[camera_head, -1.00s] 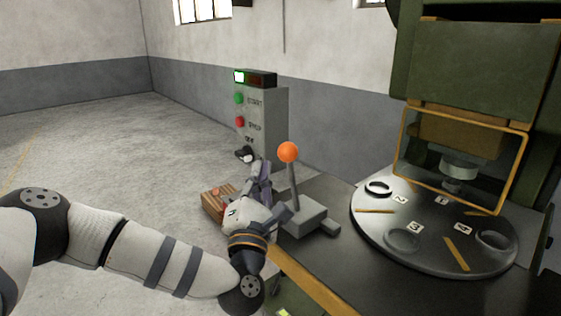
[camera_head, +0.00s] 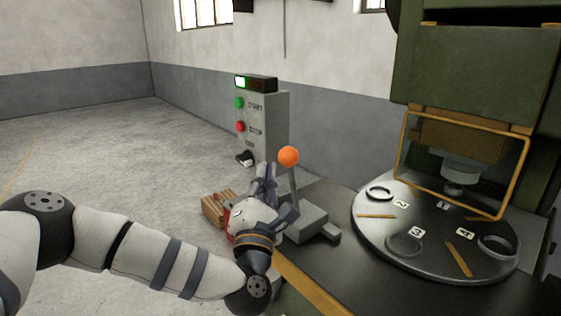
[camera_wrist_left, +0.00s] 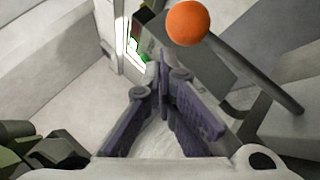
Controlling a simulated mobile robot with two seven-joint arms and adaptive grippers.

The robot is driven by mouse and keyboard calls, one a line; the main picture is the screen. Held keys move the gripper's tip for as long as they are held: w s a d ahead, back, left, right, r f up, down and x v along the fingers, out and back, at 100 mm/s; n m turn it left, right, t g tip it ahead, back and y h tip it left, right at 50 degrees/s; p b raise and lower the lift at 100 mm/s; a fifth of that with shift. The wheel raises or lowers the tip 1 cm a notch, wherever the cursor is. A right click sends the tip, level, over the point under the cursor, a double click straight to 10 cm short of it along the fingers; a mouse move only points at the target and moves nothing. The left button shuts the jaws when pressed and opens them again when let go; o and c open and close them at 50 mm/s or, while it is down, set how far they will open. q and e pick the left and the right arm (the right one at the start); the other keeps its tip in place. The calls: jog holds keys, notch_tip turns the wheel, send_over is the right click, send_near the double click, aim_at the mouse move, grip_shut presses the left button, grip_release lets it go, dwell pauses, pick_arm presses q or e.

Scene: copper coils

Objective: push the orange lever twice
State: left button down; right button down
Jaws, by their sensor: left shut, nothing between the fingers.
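The orange lever has a round orange ball (camera_head: 288,156) on a thin grey shaft, rising from a grey base block (camera_head: 308,224) at the near left of the dark table. It leans slightly in the head view. In the left wrist view the ball (camera_wrist_left: 187,22) is at the top and its shaft runs down to the right. My left gripper (camera_head: 268,168) is shut and empty, just left of the shaft and a little below the ball. Its fingertips (camera_wrist_left: 163,76) meet in the wrist view, with the ball beyond them; no contact is visible. My right gripper is not in view.
A grey control box (camera_head: 263,118) with START and STOP buttons stands behind the lever. A round turntable (camera_head: 435,262) with numbered places and coils lies to the right under a green press (camera_head: 480,65).

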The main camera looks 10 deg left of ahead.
pick_arm(q)
jog(key=shift+w+d, duration=0.1)
jog(key=shift+w, duration=0.05)
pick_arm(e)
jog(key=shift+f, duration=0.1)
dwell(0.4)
pick_arm(q)
jog(key=shift+w+d+r, duration=0.1)
jog(key=shift+w+d, duration=0.05)
jog(key=shift+w, duration=0.05)
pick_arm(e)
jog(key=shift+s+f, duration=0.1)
